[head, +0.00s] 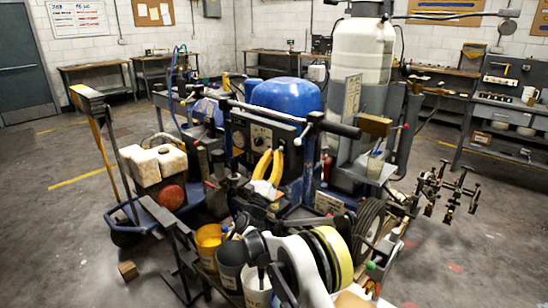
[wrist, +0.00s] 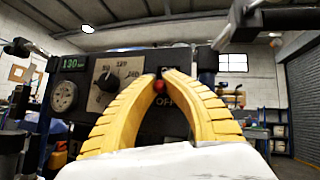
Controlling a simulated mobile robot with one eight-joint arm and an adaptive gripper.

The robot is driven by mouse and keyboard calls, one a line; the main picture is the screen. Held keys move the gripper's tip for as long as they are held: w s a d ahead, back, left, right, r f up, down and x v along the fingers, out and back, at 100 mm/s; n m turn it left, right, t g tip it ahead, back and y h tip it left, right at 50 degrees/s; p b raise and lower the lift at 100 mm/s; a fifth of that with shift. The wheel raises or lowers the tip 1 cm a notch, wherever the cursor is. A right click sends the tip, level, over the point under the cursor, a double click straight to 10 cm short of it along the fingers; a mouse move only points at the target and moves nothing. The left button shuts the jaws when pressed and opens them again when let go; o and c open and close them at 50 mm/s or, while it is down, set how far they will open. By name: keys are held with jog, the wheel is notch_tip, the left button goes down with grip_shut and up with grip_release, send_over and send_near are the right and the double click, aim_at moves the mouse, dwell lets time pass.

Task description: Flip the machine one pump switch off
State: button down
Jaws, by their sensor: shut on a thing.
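The machine's dark control panel (wrist: 125,72) fills the middle of the wrist view, and the panel also shows in the head view (head: 252,131). A small red-tipped switch (wrist: 159,86) sits on its right part, with lettering above it and "OFF" below it. My gripper (wrist: 163,76) has two yellow ribbed fingers, and they also show in the head view (head: 270,154). The fingertips close in around the switch, one on each side. They partly hide the switch and the upper label. I cannot tell whether the switch points up or down.
A round dial knob (wrist: 103,91), a gauge (wrist: 64,96) and a green display (wrist: 73,63) lie left of the switch. A dark handlebar (head: 335,127) passes close by the panel. A blue tank (head: 285,96) stands behind. Open floor (head: 60,220) lies to the left.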

jog(key=shift+w+f+n+t+y, duration=0.1)
jog(key=shift+f+n+t+y, duration=0.25)
jog(key=shift+n+t+y, duration=0.55)
jog(key=shift+t+h, duration=0.3)
jog(key=c, duration=1.4)
grip_release()
jog(key=shift+f, duration=0.1)
jog(key=v, duration=0.7)
jog(key=shift+s+f, duration=0.15)
jog(key=shift+s, duration=0.05)
